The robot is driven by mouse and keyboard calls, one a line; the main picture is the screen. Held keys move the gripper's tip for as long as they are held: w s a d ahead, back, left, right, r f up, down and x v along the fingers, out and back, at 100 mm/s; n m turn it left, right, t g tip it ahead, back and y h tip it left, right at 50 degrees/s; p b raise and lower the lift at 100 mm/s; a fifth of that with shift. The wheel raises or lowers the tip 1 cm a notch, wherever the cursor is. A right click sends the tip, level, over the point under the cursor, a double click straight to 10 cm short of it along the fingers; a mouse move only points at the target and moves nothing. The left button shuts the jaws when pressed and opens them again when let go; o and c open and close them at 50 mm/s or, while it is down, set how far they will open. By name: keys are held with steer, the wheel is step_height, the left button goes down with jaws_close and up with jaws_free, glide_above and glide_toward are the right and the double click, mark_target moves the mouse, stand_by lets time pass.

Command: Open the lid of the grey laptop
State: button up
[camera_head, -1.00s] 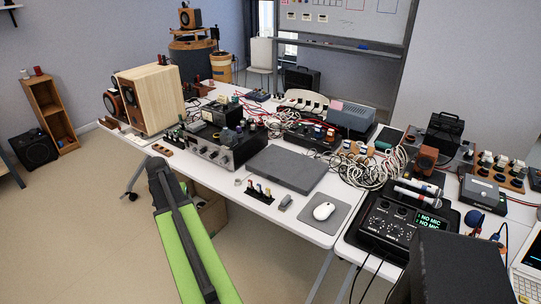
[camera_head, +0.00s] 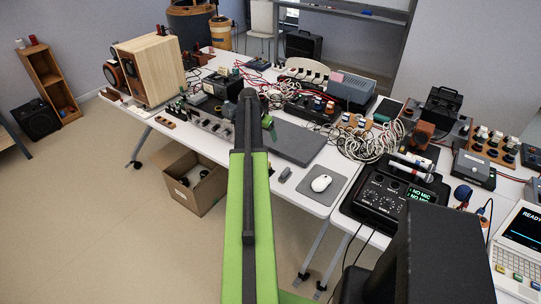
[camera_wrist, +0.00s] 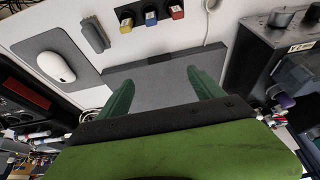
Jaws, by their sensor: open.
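The grey laptop (camera_head: 296,142) lies shut and flat on the white table, between the amplifier and the mouse. My arm covers its left part in the head view. In the wrist view the laptop (camera_wrist: 165,88) shows its plain lid and front edge between my green fingers. My gripper (camera_wrist: 160,78) is open and empty, with one finger on each side of the picture over the lid. I cannot tell its height above the lid. In the head view the fingers are mostly hidden behind my arm.
A white mouse (camera_head: 320,183) on a grey pad and a small grey device (camera_head: 285,174) lie in front of the laptop. An amplifier (camera_head: 208,124) stands left of it. Coiled white cables (camera_head: 366,145) lie to its right. A mixer (camera_head: 390,196) stands front right.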

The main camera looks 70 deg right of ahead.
mark_target(272, 151)
steer(key=b+x, duration=1)
steer(key=x, duration=0.2)
steer(key=shift+d+f, duration=0.2)
steer(key=shift+f, duration=0.2)
steer(key=shift+r, duration=0.1)
